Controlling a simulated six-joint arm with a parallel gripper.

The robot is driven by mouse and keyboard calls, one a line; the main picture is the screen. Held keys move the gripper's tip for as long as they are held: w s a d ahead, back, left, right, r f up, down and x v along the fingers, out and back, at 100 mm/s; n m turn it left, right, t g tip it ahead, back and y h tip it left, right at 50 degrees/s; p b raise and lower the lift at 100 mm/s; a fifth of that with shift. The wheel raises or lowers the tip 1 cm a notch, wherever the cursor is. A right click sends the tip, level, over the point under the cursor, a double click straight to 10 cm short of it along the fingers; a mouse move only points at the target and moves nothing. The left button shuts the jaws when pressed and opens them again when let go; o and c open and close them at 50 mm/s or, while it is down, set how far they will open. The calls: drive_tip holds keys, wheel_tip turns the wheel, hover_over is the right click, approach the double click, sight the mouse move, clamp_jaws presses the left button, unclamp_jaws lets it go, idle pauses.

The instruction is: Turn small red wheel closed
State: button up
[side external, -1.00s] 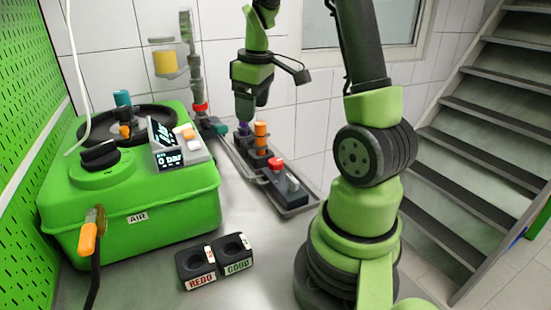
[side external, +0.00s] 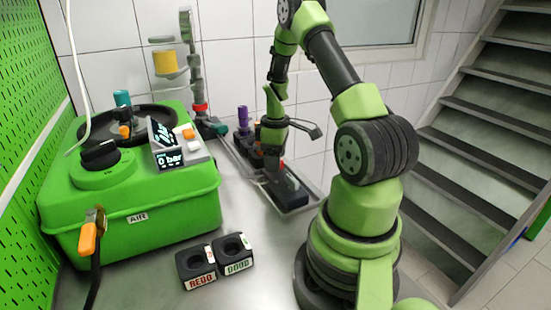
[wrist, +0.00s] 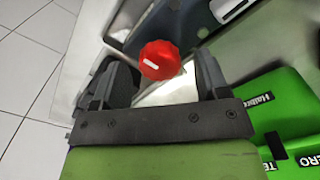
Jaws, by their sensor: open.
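The small red wheel (wrist: 160,60) is a round ribbed knob with a short white mark on its face. In the wrist view it shows between the fingertips of my open gripper (wrist: 162,80), with no clear contact on either finger. In the side view my gripper (side external: 273,160) points down over the black block in the grey tray. Only a sliver of red (side external: 282,163) shows beside it there; most of the wheel is hidden.
The grey tray (side external: 243,165) also holds a purple-topped part (side external: 243,118). A pipe with a red ring (side external: 200,107) stands behind. The green pump box (side external: 150,222) is at left. Two black holders labelled REDO (side external: 198,280) and GOOD (side external: 238,266) sit in front.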

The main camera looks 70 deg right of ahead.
drive_tip(key=shift+f, duration=0.25)
drive_tip(key=c, duration=0.9)
